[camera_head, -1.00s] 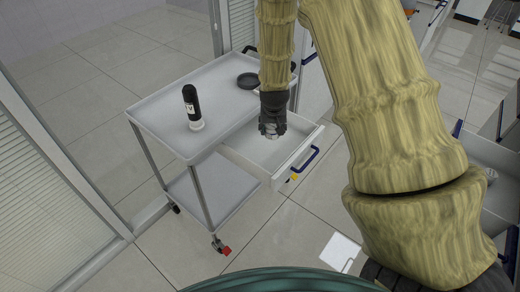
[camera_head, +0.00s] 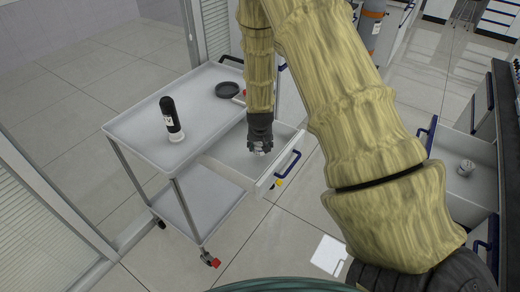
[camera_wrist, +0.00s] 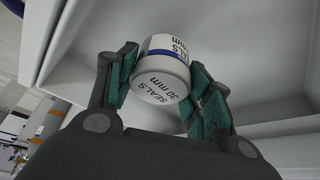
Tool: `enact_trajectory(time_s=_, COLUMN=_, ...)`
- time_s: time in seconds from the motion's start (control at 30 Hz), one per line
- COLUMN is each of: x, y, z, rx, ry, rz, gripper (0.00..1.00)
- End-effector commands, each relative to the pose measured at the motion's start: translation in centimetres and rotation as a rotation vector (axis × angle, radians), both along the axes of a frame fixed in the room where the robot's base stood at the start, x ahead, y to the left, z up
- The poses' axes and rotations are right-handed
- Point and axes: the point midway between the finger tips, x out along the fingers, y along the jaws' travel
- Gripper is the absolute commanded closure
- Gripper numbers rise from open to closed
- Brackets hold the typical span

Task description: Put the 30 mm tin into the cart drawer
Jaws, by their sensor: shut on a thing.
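The 30 mm tin (camera_wrist: 162,72) is white with a blue band and reads "SEALS 30 mm" in the wrist view. My gripper (camera_wrist: 165,85) is shut on it, with green pads on both sides. In the head view my gripper (camera_head: 260,146) points down over the open cart drawer (camera_head: 238,165), and the tin is mostly hidden there. The drawer is pulled out from the cart (camera_head: 150,140) and has a blue handle (camera_head: 289,166). In the wrist view the pale drawer wall (camera_wrist: 270,80) shows behind the tin.
A black bottle with a white base (camera_head: 170,120) and a dark round dish (camera_head: 228,90) stand on the cart top. At right another open drawer (camera_head: 470,190) holds a small tin (camera_head: 466,168). A white sheet (camera_head: 329,254) lies on the floor.

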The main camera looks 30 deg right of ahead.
Motion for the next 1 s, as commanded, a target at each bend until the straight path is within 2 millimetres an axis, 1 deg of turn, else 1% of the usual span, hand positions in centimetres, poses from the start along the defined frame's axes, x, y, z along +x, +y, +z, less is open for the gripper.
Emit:
enact_trajectory(time_s=0.03, x=-0.1, y=0.0, z=-0.6, rx=0.001, ry=0.003, rz=0.0, gripper=0.73)
enact_trajectory(time_s=0.2, x=0.0, y=0.0, z=-2.5, rx=0.001, ry=0.002, rz=0.0, gripper=0.73)
enact_trajectory(time_s=0.3, x=-0.1, y=0.0, z=-3.2, rx=0.001, ry=0.001, rz=0.0, gripper=0.73)
enact_trajectory(time_s=0.67, x=0.0, y=0.0, z=-3.5, rx=0.001, ry=0.001, rz=0.0, gripper=0.73)
enact_trajectory(time_s=0.7, x=0.0, y=0.0, z=-3.5, rx=0.001, ry=0.001, rz=0.0, gripper=0.47)
enact_trajectory(time_s=0.77, x=0.0, y=0.0, z=-3.5, rx=0.001, ry=0.001, rz=0.0, gripper=0.36)
enact_trajectory(time_s=0.8, x=0.0, y=0.0, z=-3.5, rx=0.001, ry=0.001, rz=0.0, gripper=0.29)
enact_trajectory(time_s=0.83, x=0.0, y=0.0, z=-3.5, rx=0.001, ry=0.001, rz=0.0, gripper=0.28)
enact_trajectory(time_s=1.0, x=0.0, y=0.0, z=-3.5, rx=0.001, ry=0.001, rz=0.0, gripper=0.28)
